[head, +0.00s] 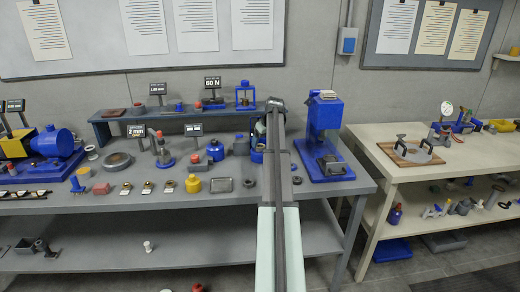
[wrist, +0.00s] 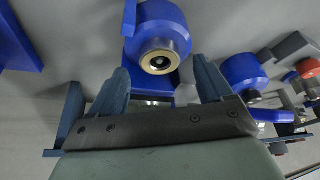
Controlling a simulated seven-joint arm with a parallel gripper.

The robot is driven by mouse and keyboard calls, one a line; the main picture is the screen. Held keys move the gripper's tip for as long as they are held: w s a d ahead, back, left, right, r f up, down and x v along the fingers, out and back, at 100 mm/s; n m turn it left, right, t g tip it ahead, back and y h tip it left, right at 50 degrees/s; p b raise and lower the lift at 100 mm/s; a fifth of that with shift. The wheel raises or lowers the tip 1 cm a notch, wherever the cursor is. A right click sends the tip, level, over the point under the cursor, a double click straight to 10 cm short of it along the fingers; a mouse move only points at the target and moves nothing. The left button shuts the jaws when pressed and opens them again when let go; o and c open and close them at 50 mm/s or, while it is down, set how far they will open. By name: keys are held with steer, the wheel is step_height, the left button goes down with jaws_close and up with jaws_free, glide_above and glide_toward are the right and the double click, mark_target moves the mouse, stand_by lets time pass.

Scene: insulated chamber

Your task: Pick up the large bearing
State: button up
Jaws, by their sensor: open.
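My gripper (wrist: 162,68) is open and empty in the wrist view, its two blue-grey fingers apart. Beyond and between the fingertips is a blue rounded housing (wrist: 158,22) with a brass-rimmed dark ring (wrist: 160,61) on its end; no contact shows. In the head view my arm reaches over the grey bench and hides the gripper's fingers. A wide brown-grey ring (head: 117,160) lies at the bench's left. Small brass-coloured rings (head: 147,187) and a dark ring (head: 247,182) lie near the front edge. I cannot tell for sure which ring is the large bearing.
A blue press (head: 325,135) stands right of my arm. A raised shelf (head: 180,117) with small parts and signs runs along the back. A yellow pot (head: 193,184) and a metal tray (head: 221,185) sit left of my arm. A cream bench (head: 385,150) stands at right.

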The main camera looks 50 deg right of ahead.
mark_target(260, 148)
steer(key=shift+x, duration=1.4)
steer(key=shift+c, duration=0.4)
steer(key=c, duration=1.2)
